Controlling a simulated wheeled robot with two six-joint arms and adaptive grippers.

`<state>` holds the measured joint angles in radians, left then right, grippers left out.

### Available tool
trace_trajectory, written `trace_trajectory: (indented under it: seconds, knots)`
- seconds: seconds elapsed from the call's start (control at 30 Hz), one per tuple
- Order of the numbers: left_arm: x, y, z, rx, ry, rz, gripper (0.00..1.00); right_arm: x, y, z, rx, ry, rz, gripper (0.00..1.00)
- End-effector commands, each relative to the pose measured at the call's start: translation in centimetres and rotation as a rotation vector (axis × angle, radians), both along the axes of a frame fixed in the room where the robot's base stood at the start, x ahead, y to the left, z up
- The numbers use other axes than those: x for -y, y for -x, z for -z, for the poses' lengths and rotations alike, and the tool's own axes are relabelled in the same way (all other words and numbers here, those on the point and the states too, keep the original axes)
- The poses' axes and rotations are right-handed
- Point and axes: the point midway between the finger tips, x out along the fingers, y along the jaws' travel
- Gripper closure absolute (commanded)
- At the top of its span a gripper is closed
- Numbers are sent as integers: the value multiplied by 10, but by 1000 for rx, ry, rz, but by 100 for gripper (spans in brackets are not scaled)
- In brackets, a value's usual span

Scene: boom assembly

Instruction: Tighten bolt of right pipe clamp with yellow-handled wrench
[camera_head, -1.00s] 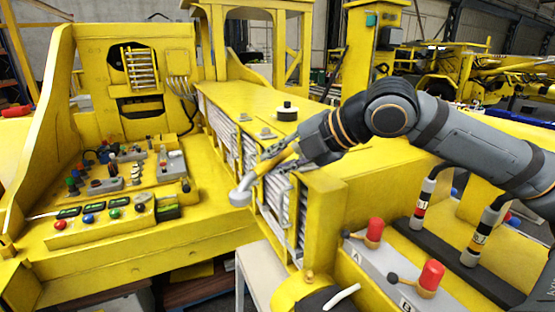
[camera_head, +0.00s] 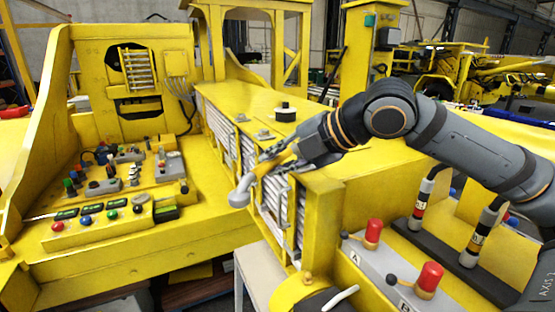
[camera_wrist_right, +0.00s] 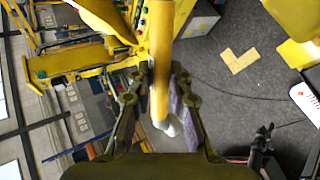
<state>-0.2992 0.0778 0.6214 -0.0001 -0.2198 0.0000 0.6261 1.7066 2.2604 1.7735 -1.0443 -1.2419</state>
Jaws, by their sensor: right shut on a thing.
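My right gripper (camera_head: 279,156) is shut on the yellow-handled wrench (camera_head: 257,174). The wrench's grey head (camera_head: 240,194) points down and left, in front of the pipe-filled side of the yellow boom. Pale pipes (camera_head: 272,193) run along the boom's side behind the wrench. I cannot make out the right pipe clamp or its bolt, nor whether the head touches anything. My left gripper is not in view.
A yellow console (camera_head: 100,235) with buttons and levers stands at the left. The boom's flat top (camera_head: 235,103) carries small round fittings. A grey box with red-topped levers (camera_head: 429,277) is at the lower right. Striped black handles (camera_head: 424,196) stand behind it.

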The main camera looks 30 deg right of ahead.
Motion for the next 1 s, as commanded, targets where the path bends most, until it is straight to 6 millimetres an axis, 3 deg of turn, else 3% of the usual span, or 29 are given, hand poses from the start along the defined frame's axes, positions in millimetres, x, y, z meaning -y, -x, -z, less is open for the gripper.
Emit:
trace_trajectory:
  seconds: [0.57,1.0]
  knots:
    - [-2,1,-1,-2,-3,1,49,0,0,0,3,0,0,100]
    - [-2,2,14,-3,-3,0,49,-1,0,14,2,0,1,100]
